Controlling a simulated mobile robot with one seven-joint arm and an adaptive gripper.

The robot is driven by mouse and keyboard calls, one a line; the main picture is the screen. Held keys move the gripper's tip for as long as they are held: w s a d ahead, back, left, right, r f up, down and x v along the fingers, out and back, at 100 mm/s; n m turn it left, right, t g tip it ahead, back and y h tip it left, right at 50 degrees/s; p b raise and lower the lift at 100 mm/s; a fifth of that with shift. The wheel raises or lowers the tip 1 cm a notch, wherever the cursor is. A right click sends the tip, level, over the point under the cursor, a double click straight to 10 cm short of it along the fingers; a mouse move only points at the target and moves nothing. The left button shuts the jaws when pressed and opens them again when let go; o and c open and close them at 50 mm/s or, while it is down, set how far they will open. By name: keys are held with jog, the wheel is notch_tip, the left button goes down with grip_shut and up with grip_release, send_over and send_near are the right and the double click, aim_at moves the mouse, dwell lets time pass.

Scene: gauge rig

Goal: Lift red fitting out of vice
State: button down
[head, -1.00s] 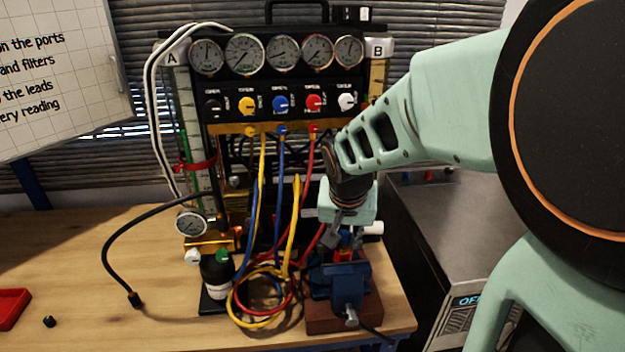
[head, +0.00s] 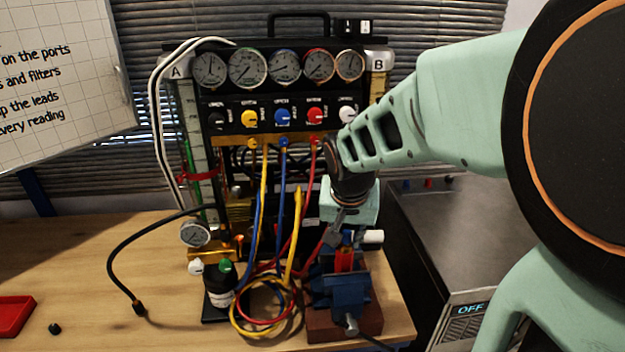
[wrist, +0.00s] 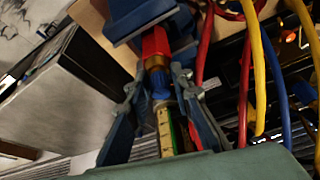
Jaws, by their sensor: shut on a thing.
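The red fitting (head: 344,261) stands roughly upright at the blue vice (head: 340,292), with much of its red body showing above the jaws. In the wrist view the red fitting (wrist: 155,43) has a brass-coloured collar and a blue part at the gripper end. Its far end is at the vice jaws (wrist: 140,14); I cannot tell whether it is clear of them. My gripper (head: 345,236) is above the vice, shut on the fitting. In the wrist view the fingers of my gripper (wrist: 158,82) close on it from both sides.
Yellow, blue and red hoses (head: 262,310) hang and coil just left of the vice. The gauge panel (head: 282,95) stands behind. A dark bottle (head: 218,286) is further left. A grey cabinet (head: 450,225) is at the right. The bench's left part is mostly clear.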

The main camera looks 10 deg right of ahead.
jog(key=shift+r+p, duration=1.75)
jog(key=shift+r, duration=0.95)
jog(key=shift+s+f, duration=0.1)
